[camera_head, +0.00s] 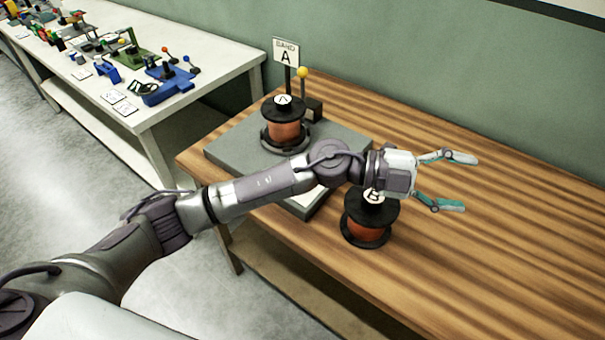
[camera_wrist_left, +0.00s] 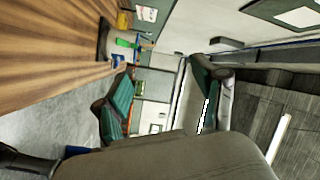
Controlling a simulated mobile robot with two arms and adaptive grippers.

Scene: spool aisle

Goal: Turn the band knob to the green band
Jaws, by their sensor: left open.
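My left gripper (camera_head: 468,182) is open and empty, its fingers apart and pointing right over the wooden table (camera_head: 500,240). Its arm crosses the table from the left. A grey board (camera_head: 235,140) carries a spool marked A (camera_head: 284,130), with copper-coloured winding and black flanges. Behind it stand a sign reading BAND A (camera_head: 286,53) and a yellow ball (camera_head: 303,72) on a stem by a small black block. I cannot tell which part is the band knob, and no green band is clear. A second spool marked B (camera_head: 366,226) stands partly behind my gripper's wrist. My right gripper is out of view.
A white table (camera_head: 220,65) at the back left holds a blue fixture (camera_head: 168,85), a green one (camera_head: 132,55) and other small parts. The right side of the wooden table is clear.

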